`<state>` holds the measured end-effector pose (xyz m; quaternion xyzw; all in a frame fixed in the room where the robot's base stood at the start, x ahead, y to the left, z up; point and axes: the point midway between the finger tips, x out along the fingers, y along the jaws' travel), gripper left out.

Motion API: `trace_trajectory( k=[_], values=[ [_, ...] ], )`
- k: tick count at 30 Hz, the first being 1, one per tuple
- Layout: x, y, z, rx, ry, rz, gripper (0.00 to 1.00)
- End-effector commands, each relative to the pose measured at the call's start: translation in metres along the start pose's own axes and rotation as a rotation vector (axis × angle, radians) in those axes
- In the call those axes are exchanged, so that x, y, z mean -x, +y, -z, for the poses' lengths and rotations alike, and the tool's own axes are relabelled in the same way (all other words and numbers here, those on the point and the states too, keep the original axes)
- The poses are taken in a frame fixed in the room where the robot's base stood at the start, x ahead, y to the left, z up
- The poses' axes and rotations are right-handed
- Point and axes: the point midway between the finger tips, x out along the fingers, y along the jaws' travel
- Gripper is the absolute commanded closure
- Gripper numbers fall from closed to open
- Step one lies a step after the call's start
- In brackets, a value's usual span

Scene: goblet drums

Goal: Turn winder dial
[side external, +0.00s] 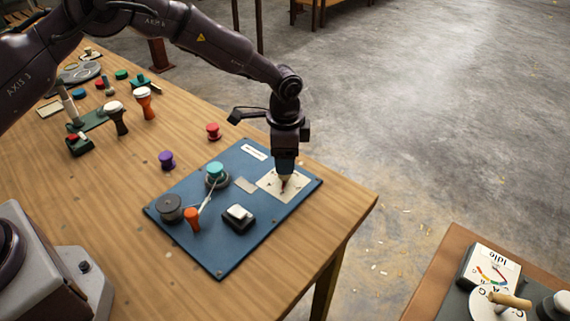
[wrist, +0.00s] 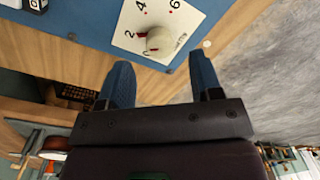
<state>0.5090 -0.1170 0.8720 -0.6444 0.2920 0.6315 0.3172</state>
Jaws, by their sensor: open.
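The winder dial is a cream knob (wrist: 158,42) with a red pointer, on a pale plate (wrist: 128,38) marked with numbers, 2, 4 and 6 among them. In the wrist view the pointer lies near the 2. In the side view the dial plate (side external: 268,189) is at the right end of a blue board (side external: 222,262). My gripper (side external: 285,167) points down over the plate and partly hides the knob. In the wrist view my gripper (wrist: 162,70) is open and empty, its two blue fingers apart. The knob shows beyond the gap between the fingertips; I cannot tell any contact.
The board also carries a teal-topped spool (side external: 216,172), a dark grey roller (side external: 169,208), an orange piece (side external: 191,218) and a white-topped black block (side external: 238,217). Red (side external: 213,131) and purple (side external: 166,160) spools stand behind it. The wooden table's (side external: 340,205) right edge is close by.

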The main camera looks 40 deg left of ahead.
Motion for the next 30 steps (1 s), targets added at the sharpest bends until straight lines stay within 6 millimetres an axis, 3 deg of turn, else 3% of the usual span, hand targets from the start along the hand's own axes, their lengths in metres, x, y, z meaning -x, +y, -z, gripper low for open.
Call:
trace_trajectory(
  k=[6,13,19,30],
  values=[
    [0.051,-0.001,0.0,0.0,0.002,0.002,0.41],
    [0.084,0.0,0.0,0.001,0.001,0.0,0.41],
    [0.091,0.0,0.0,0.0,0.0,-0.002,0.41],
    [0.086,0.005,-0.002,0.06,-0.003,-0.015,0.41]
  ],
)
